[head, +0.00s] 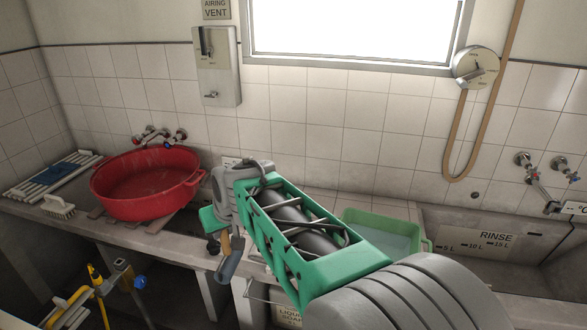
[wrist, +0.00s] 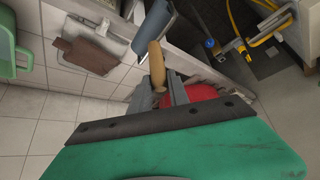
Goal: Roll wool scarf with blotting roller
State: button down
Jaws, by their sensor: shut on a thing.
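My gripper (wrist: 163,95) is shut on the wooden handle (wrist: 157,62) of the blotting roller, whose grey-blue cylinder (wrist: 154,26) points away from the jaws. In the head view the roller (head: 228,262) hangs tilted in front of the counter edge, below the green end of my arm. A flat brown, ragged-edged piece (wrist: 86,54) shows at the upper left of the wrist view, apart from the roller; I cannot tell whether it is the wool scarf. In the head view my arm hides the middle of the counter, and no scarf shows clearly.
A red tub (head: 150,196) stands on slats at the left, beside a brush (head: 58,207) and a white rack (head: 50,178). A green basin (head: 426,244) sits behind my arm, left of the rinse sink (head: 470,258). Yellow-handled gear (head: 98,285) stands below the counter.

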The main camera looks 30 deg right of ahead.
jog(key=w+d+r+p, duration=0.1)
jog(key=w+d+p, duration=0.15)
jog(key=d, duration=0.65)
jog(key=w+d+r+p, duration=0.1)
jog(key=w+d, duration=0.2)
jog(key=d, duration=0.5)
jog(key=w+d+r+p, duration=0.1)
jog(key=w+d+p, duration=0.15)
jog(key=d, duration=0.65)
jog(key=f+b, duration=0.1)
jog(key=f, duration=0.1)
jog(key=f+b, duration=0.3)
jog(key=b, duration=0.1)
jog(key=shift+w+a+f, duration=0.25)
jog(key=shift+w+f, duration=0.1)
jog(key=shift+f, duration=0.05)
